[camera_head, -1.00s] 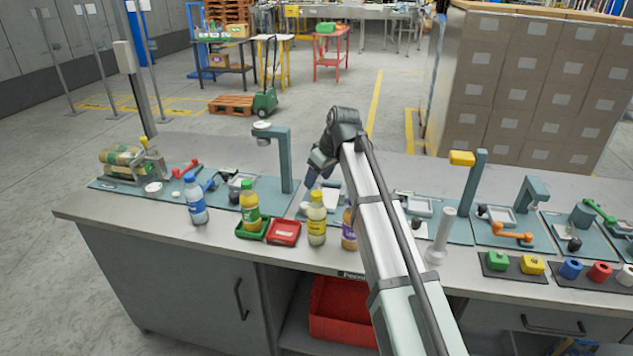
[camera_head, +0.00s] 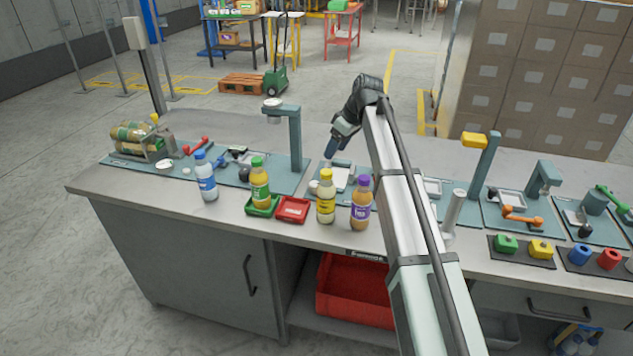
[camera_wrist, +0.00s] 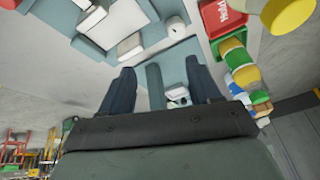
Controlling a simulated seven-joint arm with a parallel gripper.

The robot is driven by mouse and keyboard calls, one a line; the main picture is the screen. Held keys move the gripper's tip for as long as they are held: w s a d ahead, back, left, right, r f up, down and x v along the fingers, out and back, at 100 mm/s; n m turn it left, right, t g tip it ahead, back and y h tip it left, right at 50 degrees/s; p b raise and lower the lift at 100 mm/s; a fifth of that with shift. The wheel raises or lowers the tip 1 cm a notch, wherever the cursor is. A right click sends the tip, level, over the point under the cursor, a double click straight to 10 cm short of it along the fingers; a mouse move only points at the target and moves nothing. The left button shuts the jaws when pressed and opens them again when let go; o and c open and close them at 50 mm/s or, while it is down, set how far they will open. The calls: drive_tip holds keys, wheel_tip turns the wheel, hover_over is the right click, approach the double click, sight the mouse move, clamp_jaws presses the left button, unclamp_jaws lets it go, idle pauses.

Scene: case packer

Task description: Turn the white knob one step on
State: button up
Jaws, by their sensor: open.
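The white knob (camera_head: 313,187) is small and sits on a teal plate on the bench, just behind the red tray. It also shows in the wrist view as a short white cylinder (camera_wrist: 176,28) near the top, with a small dark mark. My gripper (camera_head: 331,151) is above and behind the plate, with its fingers pointing down. In the wrist view its two dark fingers (camera_wrist: 160,72) are apart with nothing between them. The gripper is clear of the knob. The step the knob stands at is too small to read.
Yellow (camera_head: 326,200) and purple-capped (camera_head: 361,206) bottles stand in front of the plate. A red tray (camera_head: 293,209) and a green-capped bottle (camera_head: 260,186) are to the left. A teal post (camera_head: 296,138) rises at the left; a white post (camera_head: 454,212) stands right of my arm.

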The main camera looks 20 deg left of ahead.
sight(315, 183)
drive_tip(key=a+f+n, duration=0.1)
drive_tip(key=a+f, duration=0.1)
drive_tip(key=f, duration=0.2)
drive_tip(key=s+a+f+n+g, duration=0.1)
drive_tip(key=f+n, duration=0.1)
drive_tip(key=f, duration=0.2)
drive_tip(key=s+a+f+n, duration=0.1)
drive_tip(key=a+f+n, duration=0.1)
drive_tip(key=f, duration=0.2)
drive_tip(key=shift+s+a+f, duration=0.15)
drive_tip(key=shift+a+f, duration=0.05)
drive_tip(key=shift+a, duration=0.15)
drive_tip(key=shift+c, duration=0.3)
drive_tip(key=c, duration=1)
drive_tip(key=shift+o, duration=0.2)
drive_tip(key=shift+s+m+t, duration=0.1)
drive_tip(key=shift+m+t, duration=0.3)
drive_tip(key=shift+m, duration=0.9)
